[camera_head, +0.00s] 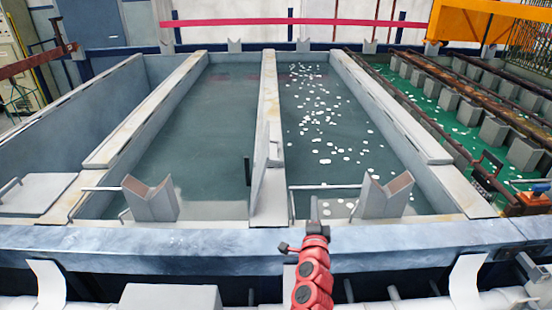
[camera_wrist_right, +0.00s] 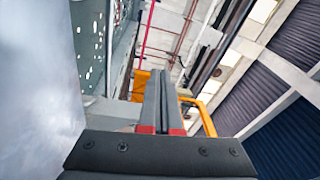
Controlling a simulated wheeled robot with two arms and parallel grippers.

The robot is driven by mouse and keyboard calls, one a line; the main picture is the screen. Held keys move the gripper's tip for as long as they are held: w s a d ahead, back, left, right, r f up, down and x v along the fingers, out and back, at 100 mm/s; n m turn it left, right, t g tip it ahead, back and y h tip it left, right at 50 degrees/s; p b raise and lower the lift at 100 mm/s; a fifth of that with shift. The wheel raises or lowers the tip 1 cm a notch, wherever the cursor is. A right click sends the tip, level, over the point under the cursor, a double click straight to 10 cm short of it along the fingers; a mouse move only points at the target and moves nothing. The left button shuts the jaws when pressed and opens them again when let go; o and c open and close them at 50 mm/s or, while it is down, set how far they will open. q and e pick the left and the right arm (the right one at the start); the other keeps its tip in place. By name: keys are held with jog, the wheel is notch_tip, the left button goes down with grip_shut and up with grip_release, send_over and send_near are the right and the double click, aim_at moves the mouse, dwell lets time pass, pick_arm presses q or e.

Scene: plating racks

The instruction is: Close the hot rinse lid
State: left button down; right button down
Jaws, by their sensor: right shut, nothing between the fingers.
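A grey lid (camera_head: 261,165) stands nearly upright, seen almost edge-on, by the divider between the two middle tanks. A dark handle (camera_head: 247,171) shows on its left side. I cannot read a label naming the hot rinse. My right gripper (camera_head: 314,208) is at the front rim, a little right of the lid and at the end of my red arm. In the right wrist view its fingers (camera_wrist_right: 165,88) are together and empty. My left gripper is not in view.
A second lid (camera_head: 38,192) lies flat over the left tank. Grey V-shaped supports (camera_head: 150,199) (camera_head: 387,195) stand at the front rim (camera_head: 180,246). The right middle tank holds water (camera_head: 325,130) with white floating bits. A green tank (camera_head: 450,120) with rails lies farther right.

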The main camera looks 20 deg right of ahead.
jog(key=w+a+r+y+p, duration=0.2)
jog(key=w+a+r+y, duration=0.1)
jog(key=w, duration=0.4)
jog(key=w+a+r+t+y+p, duration=0.1)
jog(key=w+a+r+y+p, duration=0.2)
jog(key=w, duration=0.4)
notch_tip(320, 180, up, 2)
jog(key=shift+w+a+r+m+y, duration=0.1)
jog(key=shift+w+a+m+y, duration=0.1)
jog(key=shift+a+m+y, duration=0.25)
jog(key=shift+n, duration=0.25)
